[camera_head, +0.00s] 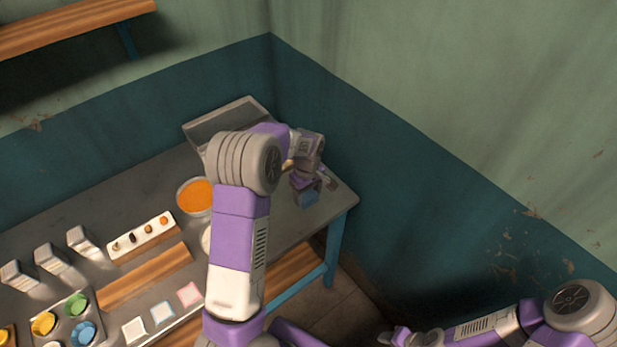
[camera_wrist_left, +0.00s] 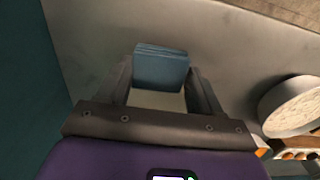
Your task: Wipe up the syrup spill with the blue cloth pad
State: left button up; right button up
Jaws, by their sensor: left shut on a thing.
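My left gripper (camera_head: 307,190) is over the right end of the grey table (camera_head: 130,195). It is shut on the blue cloth pad (camera_head: 310,197), which shows as a small blue patch below it. In the left wrist view the folded blue pad (camera_wrist_left: 160,68) sits between the two fingers of my left gripper (camera_wrist_left: 161,82), near or on the grey surface; I cannot tell if it touches. I cannot make out the syrup spill in either view. My right gripper (camera_head: 396,337) is at the bottom edge, small and partly cut off, away from the table.
A bowl of orange content (camera_head: 195,196) stands left of my left arm. A grey tray-like box (camera_head: 222,122) is at the back. A white rack of small brown items (camera_head: 141,237), white stacks (camera_head: 52,258) and a tray of coloured cups (camera_head: 68,318) fill the left. Walls close off the back and right.

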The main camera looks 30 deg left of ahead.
pick_arm(q)
jog(key=shift+w+r+p, duration=0.1)
jog(key=shift+r+p, duration=1.6)
jog(key=shift+r, duration=0.8)
